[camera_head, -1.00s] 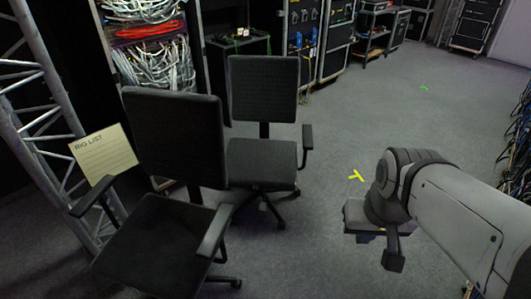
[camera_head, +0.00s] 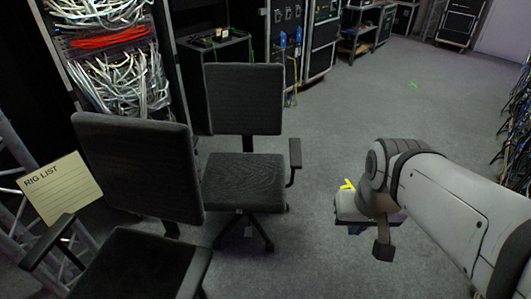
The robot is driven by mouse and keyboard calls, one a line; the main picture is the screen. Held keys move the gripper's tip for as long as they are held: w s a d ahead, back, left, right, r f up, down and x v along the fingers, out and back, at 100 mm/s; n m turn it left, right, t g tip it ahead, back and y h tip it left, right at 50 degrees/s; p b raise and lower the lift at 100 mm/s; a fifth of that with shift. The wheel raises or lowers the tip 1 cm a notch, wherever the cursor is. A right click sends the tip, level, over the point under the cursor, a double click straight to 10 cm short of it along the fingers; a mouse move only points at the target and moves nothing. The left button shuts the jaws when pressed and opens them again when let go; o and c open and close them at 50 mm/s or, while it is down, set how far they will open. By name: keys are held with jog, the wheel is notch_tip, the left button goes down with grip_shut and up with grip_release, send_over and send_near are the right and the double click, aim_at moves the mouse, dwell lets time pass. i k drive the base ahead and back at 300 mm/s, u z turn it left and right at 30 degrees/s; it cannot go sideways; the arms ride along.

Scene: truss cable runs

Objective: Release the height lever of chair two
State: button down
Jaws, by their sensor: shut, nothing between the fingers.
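Two black office chairs stand on the grey floor; no number shows on either. The nearer chair (camera_head: 140,165) is at the lower left, its seat cut by the bottom edge. The farther chair (camera_head: 245,180) stands behind it to the right, with its armrest (camera_head: 294,160) on the right side. A height lever cannot be made out on either chair; the undersides are dark or hidden by the seats. My gripper (camera_head: 383,251) hangs pointing down at the right, shut and empty. It is well to the right of the farther chair and touches nothing.
A truss (camera_head: 20,225) with a paper headed RIG LIST (camera_head: 60,187) is at the left. A cable rack (camera_head: 112,60) and equipment cases (camera_head: 325,40) line the back. Cables (camera_head: 515,120) hang at the right edge. Open floor (camera_head: 345,120) lies right of the chairs.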

aim_at(248, 232)
jog(key=i, duration=1)
jog(key=u, duration=0.05)
